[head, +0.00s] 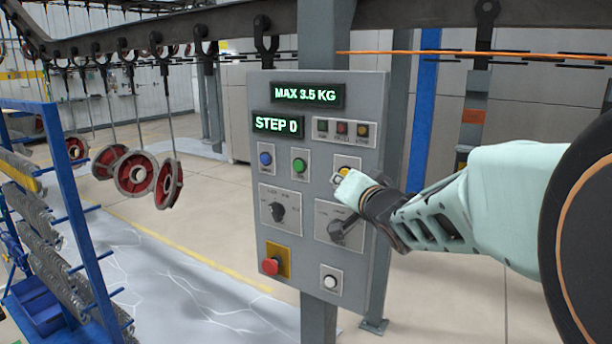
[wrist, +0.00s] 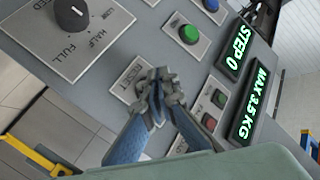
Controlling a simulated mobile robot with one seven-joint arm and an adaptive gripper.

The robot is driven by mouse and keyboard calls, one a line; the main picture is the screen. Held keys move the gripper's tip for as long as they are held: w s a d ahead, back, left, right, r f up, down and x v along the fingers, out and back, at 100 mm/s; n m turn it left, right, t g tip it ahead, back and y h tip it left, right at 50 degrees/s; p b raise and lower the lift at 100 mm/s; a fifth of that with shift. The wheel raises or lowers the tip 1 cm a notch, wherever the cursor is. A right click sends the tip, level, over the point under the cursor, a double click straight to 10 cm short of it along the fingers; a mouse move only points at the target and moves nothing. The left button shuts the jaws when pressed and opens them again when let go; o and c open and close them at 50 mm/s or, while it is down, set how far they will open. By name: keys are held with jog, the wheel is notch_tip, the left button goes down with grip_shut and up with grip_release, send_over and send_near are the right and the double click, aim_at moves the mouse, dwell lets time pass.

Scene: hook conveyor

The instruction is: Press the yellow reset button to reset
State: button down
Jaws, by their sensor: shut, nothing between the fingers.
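The yellow reset button (head: 344,171) is on the grey control panel (head: 377,110), right of the green button. My gripper (head: 352,188) is shut and empty, with its tips at the button and partly covering it in the head view. In the wrist view the closed fingertips (wrist: 160,76) lie over the plate labelled RESET (wrist: 127,80), and the yellow cap is hidden behind them. I cannot tell whether the tips touch the button or how far it is pressed.
The panel also holds a blue button (head: 265,158), a green button (head: 299,166), a red button (head: 270,266), a white button (head: 330,282) and a dial (head: 277,211). Its display reads STEP 0 (head: 278,124). Red wheels (head: 135,174) hang left; a blue rack (head: 75,215) stands far left.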

jog(key=shift+w+d, duration=0.1)
dwell(0.7)
jog(key=shift+w+d+p, duration=0.2)
jog(key=shift+w+p, duration=0.1)
jog(key=shift+p, duration=0.05)
jog(key=shift+w+d+p, duration=0.25)
jog(key=shift+w+p, duration=0.05)
dwell(0.7)
dwell(0.4)
jog(key=shift+s+a, duration=0.55)
jog(key=shift+s, duration=0.1)
jog(key=shift+b, duration=0.3)
